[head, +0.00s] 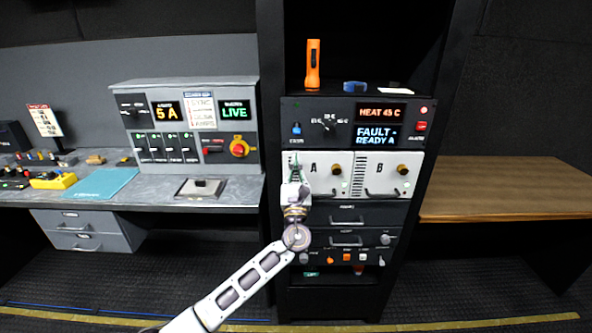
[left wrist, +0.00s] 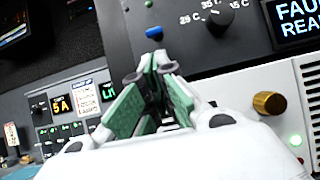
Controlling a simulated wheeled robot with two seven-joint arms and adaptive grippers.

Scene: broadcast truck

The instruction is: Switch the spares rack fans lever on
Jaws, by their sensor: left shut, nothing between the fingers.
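The spares rack (head: 273,200) is a tall black rack in the middle of the head view. Its upper panel (head: 341,110) has a small blue-capped lever (head: 296,128) at the left, with a label below too small to read. In the left wrist view the blue cap (left wrist: 154,33) shows just beyond the fingertips, apparently apart from them; its on or off position cannot be told. My left gripper (head: 295,163) is shut and empty, pointing up in front of module A's left part, below the lever. Its green-padded fingers (left wrist: 150,75) show in the wrist view. My right gripper is not in view.
Beside the lever are a dark rotary knob (head: 330,126) and a red switch (head: 421,126). Modules A and B have brass knobs (head: 336,169). An orange torch (head: 312,65) stands on the shelf above. A control desk (head: 230,190) is left; a bare wooden table (head: 500,190) is right.

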